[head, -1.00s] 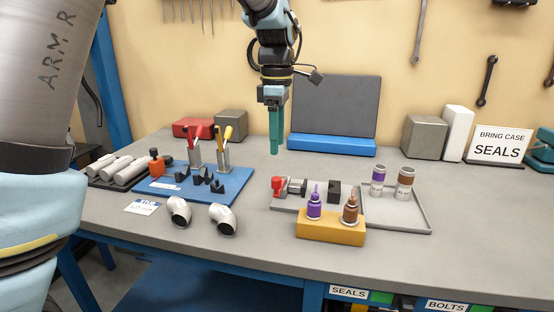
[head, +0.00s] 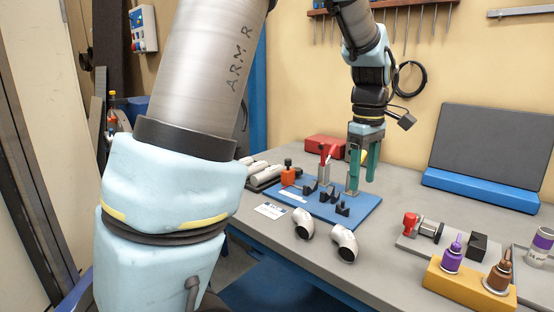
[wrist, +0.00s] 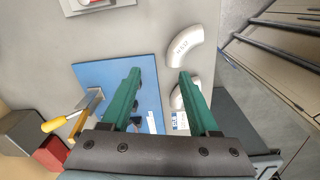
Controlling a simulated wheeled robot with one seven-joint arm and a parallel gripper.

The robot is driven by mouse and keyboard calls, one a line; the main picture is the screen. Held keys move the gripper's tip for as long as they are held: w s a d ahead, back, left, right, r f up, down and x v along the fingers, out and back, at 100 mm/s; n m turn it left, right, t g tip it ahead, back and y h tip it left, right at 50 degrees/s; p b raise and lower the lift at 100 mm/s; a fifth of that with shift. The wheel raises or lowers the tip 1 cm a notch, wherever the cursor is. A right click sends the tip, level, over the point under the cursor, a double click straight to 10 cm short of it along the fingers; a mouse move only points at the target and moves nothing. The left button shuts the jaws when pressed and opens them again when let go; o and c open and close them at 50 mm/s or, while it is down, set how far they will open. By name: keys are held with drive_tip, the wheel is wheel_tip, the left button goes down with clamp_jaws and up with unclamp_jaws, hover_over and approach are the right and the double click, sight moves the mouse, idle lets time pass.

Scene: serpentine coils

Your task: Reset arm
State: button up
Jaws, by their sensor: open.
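My gripper (head: 362,186) has two green fingers, is open and has nothing between them. In the head view it hangs above the back right part of the blue mat (head: 366,206), in front of the yellow-handled tool. In the wrist view the fingers (wrist: 160,77) point down over the bench, with the blue mat (wrist: 88,75) under the left finger and the white pipe elbows near the right one.
Two white pipe elbows (head: 304,224) lie at the bench's front edge. A red-handled tool (head: 325,160) stands upright on the mat. A yellow block (head: 437,276) holds purple and brown bottles at right. A dark panel (head: 495,150) stands behind. Bare bench lies between mat and panel.

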drive_tip(key=a+f+m, duration=0.2)
drive_tip(key=a, duration=0.6)
drive_tip(key=a+f+m, duration=0.2)
drive_tip(key=a+f, duration=0.1)
drive_tip(key=a, duration=0.5)
drive_tip(key=shift+a+f+t, duration=0.2)
drive_tip(key=shift+a+t, duration=0.05)
drive_tip(key=shift+t, duration=0.05)
drive_tip(key=s+a+f+m, duration=0.1)
drive_tip(key=s+a, duration=0.1)
drive_tip(key=a, duration=0.1)
drive_tip(key=s+a+f+m, duration=0.1)
drive_tip(key=s+a, duration=0.1)
drive_tip(key=a, duration=0.2)
drive_tip(key=s+a+f+m, duration=0.2)
drive_tip(key=a, duration=0.2)
drive_tip(key=shift+f+t, duration=0.1)
drive_tip(key=shift+t, duration=0.3)
drive_tip(key=shift+c, duration=0.3)
